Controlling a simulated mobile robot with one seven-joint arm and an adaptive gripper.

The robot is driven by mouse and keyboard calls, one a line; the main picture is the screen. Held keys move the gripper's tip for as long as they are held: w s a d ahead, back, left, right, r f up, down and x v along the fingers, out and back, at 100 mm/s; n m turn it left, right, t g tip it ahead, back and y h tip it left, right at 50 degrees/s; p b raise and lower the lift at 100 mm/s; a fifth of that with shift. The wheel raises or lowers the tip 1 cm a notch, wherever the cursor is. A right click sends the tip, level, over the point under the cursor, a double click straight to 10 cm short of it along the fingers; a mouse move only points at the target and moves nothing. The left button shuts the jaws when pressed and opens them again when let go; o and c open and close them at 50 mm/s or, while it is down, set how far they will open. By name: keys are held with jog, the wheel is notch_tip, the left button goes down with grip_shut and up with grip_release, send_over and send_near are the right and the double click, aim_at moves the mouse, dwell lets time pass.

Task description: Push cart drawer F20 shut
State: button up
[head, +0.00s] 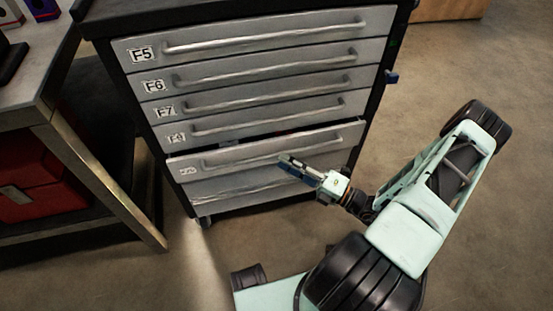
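The tool cart (155,128) is dark with several grey drawers. A lower drawer (235,158) stands partly pulled out, with a dark gap above its front edge. Its label is too blurred to read, so I cannot confirm it is F20. My gripper (284,162) is in front of this drawer, its fingertips by the right part of the bar handle. I cannot tell whether they touch it, or whether the fingers are apart or together. No held object is visible.
Drawers F5 (250,36), F6 (255,66) and F7 (255,95) above look shut. A workbench (50,115) with a red box (30,185) beneath stands at the left, its leg close to the cart. Open floor (480,200) lies to the right.

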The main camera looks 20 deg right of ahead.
jog(key=shift+x, duration=1.85)
grip_shut()
